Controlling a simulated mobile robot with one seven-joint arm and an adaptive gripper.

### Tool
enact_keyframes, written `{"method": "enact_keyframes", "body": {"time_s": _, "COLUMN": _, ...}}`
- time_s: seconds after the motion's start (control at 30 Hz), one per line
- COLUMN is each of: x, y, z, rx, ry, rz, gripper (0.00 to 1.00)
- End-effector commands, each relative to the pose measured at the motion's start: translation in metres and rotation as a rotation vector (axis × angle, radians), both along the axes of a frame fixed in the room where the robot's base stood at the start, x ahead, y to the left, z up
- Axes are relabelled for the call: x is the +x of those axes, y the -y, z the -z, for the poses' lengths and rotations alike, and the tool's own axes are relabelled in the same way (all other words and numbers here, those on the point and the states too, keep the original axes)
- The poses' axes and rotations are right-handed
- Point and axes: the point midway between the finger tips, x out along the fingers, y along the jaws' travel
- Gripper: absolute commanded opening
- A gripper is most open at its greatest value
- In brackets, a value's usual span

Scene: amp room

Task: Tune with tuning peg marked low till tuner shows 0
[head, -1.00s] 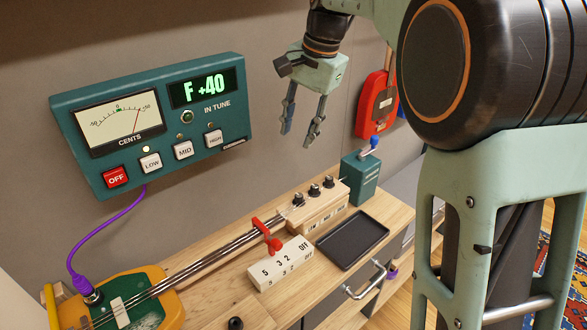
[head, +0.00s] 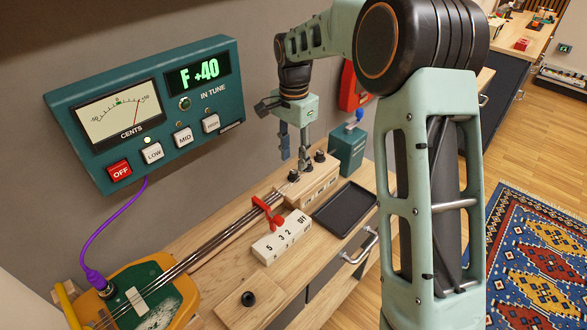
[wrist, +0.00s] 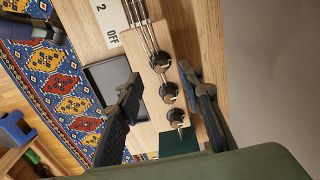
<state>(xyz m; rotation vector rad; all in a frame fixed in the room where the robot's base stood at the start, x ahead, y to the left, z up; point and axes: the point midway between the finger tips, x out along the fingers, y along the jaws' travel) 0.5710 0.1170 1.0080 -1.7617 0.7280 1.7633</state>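The teal tuner (head: 150,115) on the wall reads F +40, its needle right of centre and the lamp above its LOW button (head: 153,154) lit. Three dark tuning pegs stand in a row on a wooden headstock (head: 316,186). The peg nearest the strings (head: 293,176), seemingly the low one, also shows in the wrist view (wrist: 158,61); the small front labels are hard to read. My gripper (head: 294,161) is over the headstock, fingers pointing down. In the wrist view my gripper (wrist: 164,95) is open and empty, its fingers on either side of the peg row.
A white block (head: 282,238) with a red lever (head: 266,211) sits in front of the neck. A black tray (head: 345,208) lies to the right, and a green box with a blue knob (head: 347,150) stands behind. A purple cable (head: 108,225) hangs at the left.

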Motion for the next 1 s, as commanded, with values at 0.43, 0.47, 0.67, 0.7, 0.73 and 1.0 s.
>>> {"method": "enact_keyframes", "body": {"time_s": 0.43, "x": 0.000, "y": 0.000, "z": 0.049, "rx": 0.001, "ry": 0.001, "rz": 0.000, "gripper": 0.34}}
{"method": "enact_keyframes", "body": {"time_s": 0.47, "x": 0.000, "y": 0.000, "z": 0.050, "rx": 0.001, "ry": 0.001, "rz": 0.000, "gripper": 0.34}}
{"method": "enact_keyframes", "body": {"time_s": 0.67, "x": 0.000, "y": 0.000, "z": 0.050, "rx": 0.001, "ry": 0.001, "rz": 0.000, "gripper": 0.34}}
{"method": "enact_keyframes", "body": {"time_s": 0.7, "x": 0.000, "y": 0.000, "z": 0.050, "rx": 0.001, "ry": 0.001, "rz": 0.000, "gripper": 0.31}}
{"method": "enact_keyframes", "body": {"time_s": 0.73, "x": 0.000, "y": 0.000, "z": 0.050, "rx": 0.001, "ry": 0.001, "rz": 0.000, "gripper": 0.28}}
{"method": "enact_keyframes", "body": {"time_s": 1.0, "x": 0.000, "y": 0.000, "z": 0.050, "rx": 0.001, "ry": 0.001, "rz": -0.001, "gripper": 0.00}}
